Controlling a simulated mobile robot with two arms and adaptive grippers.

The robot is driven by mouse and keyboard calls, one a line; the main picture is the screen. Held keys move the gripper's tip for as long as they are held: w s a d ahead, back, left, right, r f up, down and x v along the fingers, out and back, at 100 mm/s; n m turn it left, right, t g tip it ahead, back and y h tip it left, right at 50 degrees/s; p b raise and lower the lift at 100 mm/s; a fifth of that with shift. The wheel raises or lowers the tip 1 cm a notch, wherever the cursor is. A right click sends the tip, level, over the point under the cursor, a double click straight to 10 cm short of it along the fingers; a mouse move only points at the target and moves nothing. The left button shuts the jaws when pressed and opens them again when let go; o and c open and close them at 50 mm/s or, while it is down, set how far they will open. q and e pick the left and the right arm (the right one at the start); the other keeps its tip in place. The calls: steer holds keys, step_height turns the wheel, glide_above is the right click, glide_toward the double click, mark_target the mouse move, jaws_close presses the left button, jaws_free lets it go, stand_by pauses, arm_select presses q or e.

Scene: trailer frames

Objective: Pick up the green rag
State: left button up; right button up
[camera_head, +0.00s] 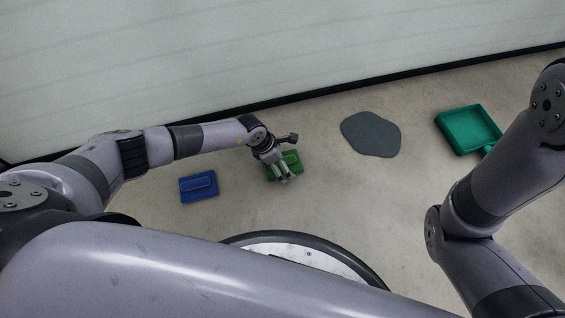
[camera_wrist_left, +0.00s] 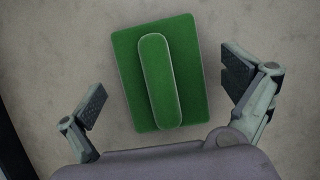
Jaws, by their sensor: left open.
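The green rag (camera_head: 292,158) lies flat on the floor in the head view, partly hidden by my left gripper (camera_head: 285,178). In the left wrist view the green rag (camera_wrist_left: 195,75) is a rectangle with a long rounded raised strip along its middle. My left gripper (camera_wrist_left: 168,97) is open and empty, with one finger on each side of the rag's lower part. Both fingers look apart from the rag; their height over it is hard to tell. My right arm shows at the right of the head view, but its gripper is out of view.
A similar blue rag (camera_head: 198,187) lies to the left on the floor. A dark grey flat patch (camera_head: 371,135) lies to the right, and a green dustpan-like tray (camera_head: 466,129) lies farther right. A pale wall (camera_head: 200,60) with a dark base strip runs behind.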

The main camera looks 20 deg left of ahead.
arm_select(q)
steer(key=shift+c, duration=0.4)
steer(key=c, duration=1.2)
steer(key=shift+o, duration=0.2)
steer(key=shift+r, duration=0.1)
